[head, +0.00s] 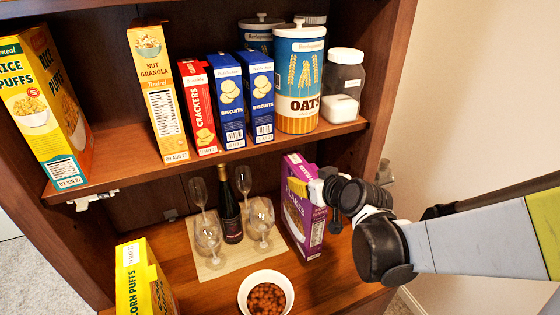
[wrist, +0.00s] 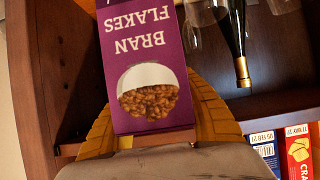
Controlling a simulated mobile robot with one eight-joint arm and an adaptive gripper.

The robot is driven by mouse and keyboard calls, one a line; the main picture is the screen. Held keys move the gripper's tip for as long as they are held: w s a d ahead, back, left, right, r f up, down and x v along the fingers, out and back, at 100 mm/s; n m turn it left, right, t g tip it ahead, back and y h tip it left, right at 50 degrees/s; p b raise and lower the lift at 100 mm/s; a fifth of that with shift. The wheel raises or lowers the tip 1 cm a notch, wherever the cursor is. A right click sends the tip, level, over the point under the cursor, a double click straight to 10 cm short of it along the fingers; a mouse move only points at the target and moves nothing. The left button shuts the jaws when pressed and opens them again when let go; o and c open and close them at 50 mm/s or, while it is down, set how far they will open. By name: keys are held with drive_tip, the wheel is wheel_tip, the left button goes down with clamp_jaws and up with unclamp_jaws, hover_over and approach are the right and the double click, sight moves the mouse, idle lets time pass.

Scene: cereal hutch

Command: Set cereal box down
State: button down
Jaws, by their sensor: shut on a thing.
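The cereal box is a purple Bran Flakes box (head: 304,222) at the right of the lower shelf (head: 200,288), in the head view. It is upright with a slight tilt in that picture. I cannot tell whether its bottom touches the shelf. My gripper (head: 309,189) reaches in from the right and is shut on the box's upper part. In the wrist view the box (wrist: 148,50) appears upside down, with its printed front between the yellow fingers of my gripper (wrist: 152,118).
Left of the box stand several wine glasses (head: 208,236) and a dark bottle (head: 230,215) on a mat (head: 215,269). A white bowl (head: 247,291) sits in front, and a yellow Corn Puffs box (head: 140,285) at left. The upper shelf (head: 125,162) overhangs with boxes and canisters.

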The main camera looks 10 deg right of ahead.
drive_tip(key=w, duration=0.1)
drive_tip(key=w+a, duration=0.1)
drive_tip(key=w, duration=0.1)
drive_tip(key=shift+w+a+f+b, duration=0.1)
drive_tip(key=shift+w+b, duration=0.2)
drive_tip(key=shift+b, duration=0.05)
wheel_tip(320, 180, down, 7)
drive_tip(key=b, duration=0.4)
drive_tip(key=shift+w, duration=0.15)
drive_tip(key=c, duration=0.9)
unclamp_jaws()
drive_tip(key=shift+o, duration=0.2)
